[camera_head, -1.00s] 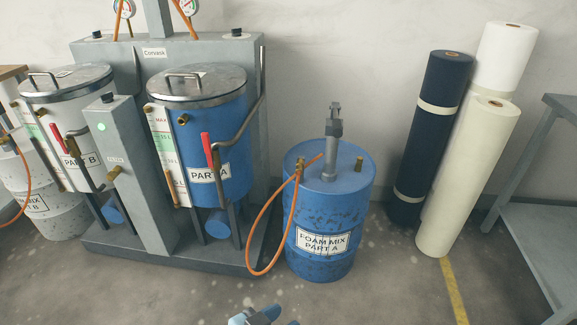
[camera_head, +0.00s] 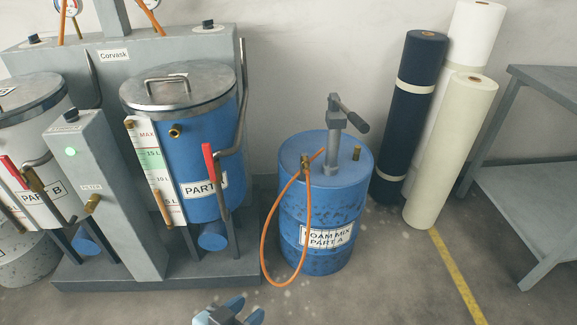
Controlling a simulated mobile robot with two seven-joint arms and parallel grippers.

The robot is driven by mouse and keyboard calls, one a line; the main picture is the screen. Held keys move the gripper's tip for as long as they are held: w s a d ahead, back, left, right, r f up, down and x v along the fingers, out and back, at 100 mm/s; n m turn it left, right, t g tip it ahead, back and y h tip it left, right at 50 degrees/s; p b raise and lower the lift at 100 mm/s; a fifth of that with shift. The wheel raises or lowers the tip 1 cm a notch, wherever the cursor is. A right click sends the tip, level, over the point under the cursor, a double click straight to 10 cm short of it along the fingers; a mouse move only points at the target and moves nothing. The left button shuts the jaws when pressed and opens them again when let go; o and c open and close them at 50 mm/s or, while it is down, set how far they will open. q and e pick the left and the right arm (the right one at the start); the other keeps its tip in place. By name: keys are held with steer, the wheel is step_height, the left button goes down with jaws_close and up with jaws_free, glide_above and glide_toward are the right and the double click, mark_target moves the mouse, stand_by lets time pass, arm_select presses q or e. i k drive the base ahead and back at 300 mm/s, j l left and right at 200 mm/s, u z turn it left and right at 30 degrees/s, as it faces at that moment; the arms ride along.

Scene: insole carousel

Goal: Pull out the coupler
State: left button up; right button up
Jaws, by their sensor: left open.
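A brass coupler (camera_head: 305,164) sits on top of the blue drum (camera_head: 322,205) labelled foam mix part A, at the end of an orange hose (camera_head: 264,240). The hose loops down the drum's left front side. I cannot tell how the coupler is seated. A grey hand pump (camera_head: 334,145) with a dark handle stands upright on the drum. My left gripper (camera_head: 247,306) shows at the bottom edge, open and empty, in front of and well apart from the drum. My right gripper is not in view.
The machine on the left carries a blue part A tank (camera_head: 213,150) with a brass port (camera_head: 174,131) and red-handled lever. A brass bung (camera_head: 357,153) sits on the drum. Fabric rolls (camera_head: 411,110) and a grey table (camera_head: 530,170) stand right. Floor before the drum is clear.

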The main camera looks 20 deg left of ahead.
mark_target(307, 169)
steer(key=j, duration=1.4)
steer(key=i+j, duration=0.25)
steer(key=i, duration=0.2)
